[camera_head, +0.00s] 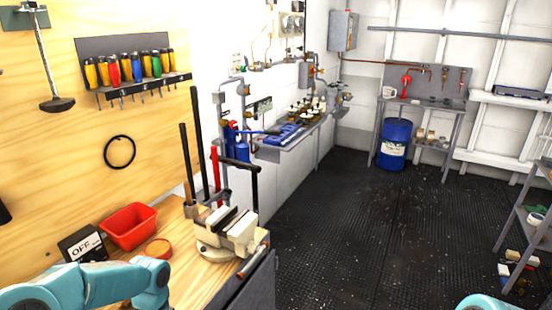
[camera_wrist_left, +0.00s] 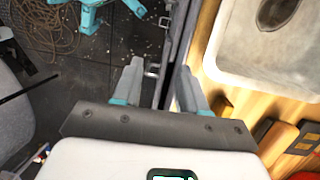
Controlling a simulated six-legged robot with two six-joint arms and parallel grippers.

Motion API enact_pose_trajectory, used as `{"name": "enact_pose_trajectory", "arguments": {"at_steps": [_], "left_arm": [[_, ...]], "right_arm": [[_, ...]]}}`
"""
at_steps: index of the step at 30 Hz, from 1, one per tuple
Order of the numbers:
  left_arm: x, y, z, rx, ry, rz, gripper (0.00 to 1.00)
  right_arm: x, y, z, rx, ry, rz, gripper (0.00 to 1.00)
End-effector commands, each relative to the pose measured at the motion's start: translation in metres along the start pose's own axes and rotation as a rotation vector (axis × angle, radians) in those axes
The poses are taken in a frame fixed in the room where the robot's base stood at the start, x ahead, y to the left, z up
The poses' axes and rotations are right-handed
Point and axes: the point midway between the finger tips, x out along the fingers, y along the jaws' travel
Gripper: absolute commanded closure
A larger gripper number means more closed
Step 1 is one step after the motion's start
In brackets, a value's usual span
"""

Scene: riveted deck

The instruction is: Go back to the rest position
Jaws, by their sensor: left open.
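My left gripper (camera_wrist_left: 158,72) shows in the left wrist view with its two fingers apart and nothing between them. It is over the edge between the wooden workbench and the dark floor. In the head view, my teal left arm (camera_head: 85,287) comes in at the bottom left, in front of the workbench (camera_head: 208,284); its gripper is out of that frame. A teal part of mine (camera_head: 485,302) shows at the bottom right. My right gripper is not in view.
On the bench are a vise (camera_head: 226,230), a red bin (camera_head: 129,227), an orange round lid (camera_head: 158,248) and a dark box marked OFF (camera_head: 80,245). A blue drum (camera_head: 394,145) stands at the back. Shelves (camera_head: 530,215) stand right. The dark floor (camera_head: 375,235) between is clear.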

Motion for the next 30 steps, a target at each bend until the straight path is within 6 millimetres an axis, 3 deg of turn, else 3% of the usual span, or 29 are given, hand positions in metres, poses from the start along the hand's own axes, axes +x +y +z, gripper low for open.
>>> {"name": "enact_pose_trajectory", "arguments": {"at_steps": [5, 9, 15, 21, 30], "left_arm": [[0.055, 0.040, -0.015, -0.032, 0.080, 0.091, 0.58], [0.105, 0.086, -0.018, -0.112, 0.160, 0.188, 0.58], [0.175, 0.161, 0.003, -0.367, 0.277, 0.319, 0.58], [0.199, 0.190, 0.032, -0.557, 0.333, 0.332, 0.58], [0.202, 0.192, 0.038, -0.596, 0.348, 0.326, 0.58]], "right_arm": [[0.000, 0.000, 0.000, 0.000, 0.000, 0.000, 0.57], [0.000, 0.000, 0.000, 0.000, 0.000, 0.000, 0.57], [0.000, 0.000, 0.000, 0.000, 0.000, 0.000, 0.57], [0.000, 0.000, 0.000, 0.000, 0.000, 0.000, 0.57], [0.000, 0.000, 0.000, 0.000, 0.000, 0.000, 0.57]]}}
